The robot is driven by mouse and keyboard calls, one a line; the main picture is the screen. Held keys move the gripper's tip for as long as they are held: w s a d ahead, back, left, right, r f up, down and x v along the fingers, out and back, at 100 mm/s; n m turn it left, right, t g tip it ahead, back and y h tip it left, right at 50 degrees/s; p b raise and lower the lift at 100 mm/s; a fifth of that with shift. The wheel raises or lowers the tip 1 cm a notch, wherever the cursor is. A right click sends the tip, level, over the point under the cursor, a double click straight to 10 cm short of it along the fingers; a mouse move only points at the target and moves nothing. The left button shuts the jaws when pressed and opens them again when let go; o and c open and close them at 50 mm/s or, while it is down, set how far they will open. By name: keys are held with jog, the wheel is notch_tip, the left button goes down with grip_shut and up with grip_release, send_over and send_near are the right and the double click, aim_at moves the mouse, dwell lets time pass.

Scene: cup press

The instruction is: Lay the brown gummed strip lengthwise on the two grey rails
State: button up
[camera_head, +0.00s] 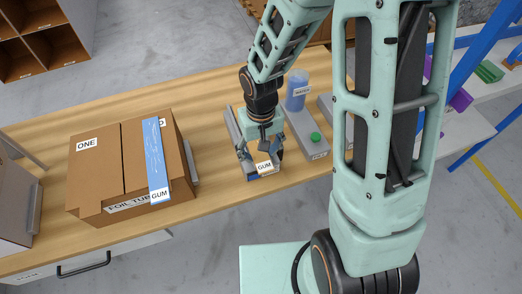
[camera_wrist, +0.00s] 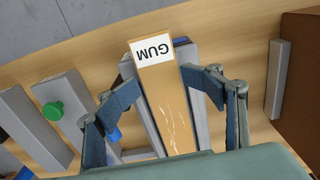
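The brown gummed strip (camera_wrist: 163,95), with a white GUM label at its far end, runs between my gripper's fingers in the wrist view. In the head view its labelled end (camera_head: 264,168) shows below my gripper (camera_head: 263,146). Some blue shows below the strip.
A brown carton (camera_head: 95,165) stands to the left, with a blue strip (camera_head: 155,155) labelled GUM across its top. To the right are a grey base with a green button (camera_head: 315,136) and a blue cylinder (camera_head: 296,90). Bare wooden tabletop (camera_head: 215,185) lies between carton and gripper.

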jog(key=shift+o, duration=1.2)
jog(key=shift+s+f, duration=0.1)
jog(key=shift+f, duration=0.35)
jog(key=shift+o, duration=1.1)
jog(key=shift+d+r, duration=0.1)
jog(key=shift+r, duration=0.15)
jog(key=shift+r, duration=0.1)
jog(key=shift+r, duration=4)
